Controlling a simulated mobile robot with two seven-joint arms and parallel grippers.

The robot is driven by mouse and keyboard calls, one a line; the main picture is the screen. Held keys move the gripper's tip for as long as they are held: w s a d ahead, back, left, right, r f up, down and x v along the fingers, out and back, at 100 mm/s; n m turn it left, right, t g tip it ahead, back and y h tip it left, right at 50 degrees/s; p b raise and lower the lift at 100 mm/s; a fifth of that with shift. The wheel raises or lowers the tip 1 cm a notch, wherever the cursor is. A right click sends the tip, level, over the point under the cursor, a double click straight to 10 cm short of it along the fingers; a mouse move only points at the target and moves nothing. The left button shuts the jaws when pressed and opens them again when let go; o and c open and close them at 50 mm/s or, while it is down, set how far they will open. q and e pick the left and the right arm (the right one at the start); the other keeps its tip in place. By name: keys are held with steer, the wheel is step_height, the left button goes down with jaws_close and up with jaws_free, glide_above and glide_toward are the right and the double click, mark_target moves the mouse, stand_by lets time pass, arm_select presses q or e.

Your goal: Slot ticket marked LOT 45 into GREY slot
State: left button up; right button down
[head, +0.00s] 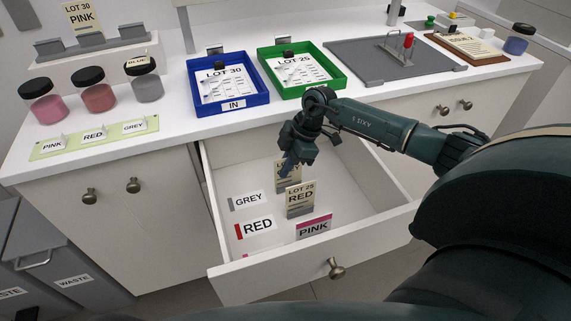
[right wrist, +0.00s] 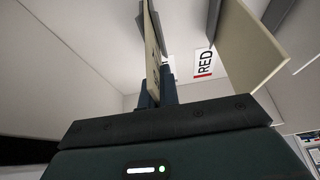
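My right gripper (head: 292,163) points down into the open drawer, at the upper part of a beige ticket (head: 289,182). The ticket's print is mostly covered, so I cannot read its lot. In the right wrist view the fingers (right wrist: 158,93) close on this ticket (right wrist: 153,55), seen nearly edge-on. Its far end is at a grey holder (right wrist: 147,14); I cannot tell how deep it sits. The GREY label (head: 247,202) lies on the drawer floor left of it. My left gripper is out of view.
A LOT 25 RED ticket (head: 300,199) stands just in front, beside the RED label (head: 256,227). A PINK card (head: 314,227) is nearer the drawer front (head: 310,266). A blue tray (head: 259,100) and a green tray (head: 335,83) stand on the counter above.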

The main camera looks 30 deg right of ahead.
mark_target(280, 160)
stand_by(0.3)
steer(key=c, duration=1.6)
jaws_free()
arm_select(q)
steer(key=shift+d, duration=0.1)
arm_select(e)
step_height(280, 160, up, 2)
steer(key=shift+r+p, duration=0.2)
steer(key=shift+p, duration=1.05)
steer(key=shift+r+p, duration=0.95)
steer(key=shift+p, duration=0.05)
steer(key=shift+r+p, duration=0.65)
steer(key=shift+r, duration=0.2)
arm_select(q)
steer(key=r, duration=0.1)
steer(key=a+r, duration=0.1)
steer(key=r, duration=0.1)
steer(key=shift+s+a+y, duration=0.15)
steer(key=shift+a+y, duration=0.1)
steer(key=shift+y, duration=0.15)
